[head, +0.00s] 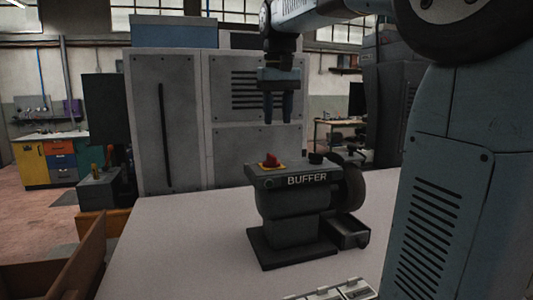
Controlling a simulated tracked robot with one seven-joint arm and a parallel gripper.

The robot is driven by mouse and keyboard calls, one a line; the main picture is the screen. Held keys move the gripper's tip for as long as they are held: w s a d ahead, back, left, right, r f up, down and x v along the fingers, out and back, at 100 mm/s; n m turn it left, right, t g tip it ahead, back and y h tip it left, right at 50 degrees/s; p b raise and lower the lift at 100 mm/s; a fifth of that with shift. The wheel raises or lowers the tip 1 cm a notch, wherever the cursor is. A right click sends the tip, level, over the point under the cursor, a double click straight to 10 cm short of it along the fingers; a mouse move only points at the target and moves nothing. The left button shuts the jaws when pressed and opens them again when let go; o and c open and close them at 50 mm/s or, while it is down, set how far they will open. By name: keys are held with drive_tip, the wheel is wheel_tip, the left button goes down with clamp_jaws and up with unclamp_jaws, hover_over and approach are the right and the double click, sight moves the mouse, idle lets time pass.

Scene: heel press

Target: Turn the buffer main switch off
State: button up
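The buffer (300,215) is a dark grey machine with "BUFFER" in white letters, standing on the light table. Its red main switch (271,159) is a rotary knob on a yellow plate on top, at the left end. The knob's exact setting is too small to read. My gripper (278,119) hangs pointing down above the buffer's top, slightly right of the red switch in the picture and apart from it. Its two fingers show a gap between them, with nothing held.
A black knob (316,158) sits on the buffer's top to the right, near the round wheel (352,190). A small tray (350,233) juts out at lower right. A grey cabinet (165,120) stands behind. The table (180,255) is clear at left.

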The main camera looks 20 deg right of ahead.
drive_tip(key=g, duration=0.1)
approach(273, 156)
drive_tip(key=f, duration=0.9)
drive_tip(key=shift+w+d, duration=0.15)
drive_tip(key=shift+w, duration=0.1)
drive_tip(key=shift+c, duration=0.2)
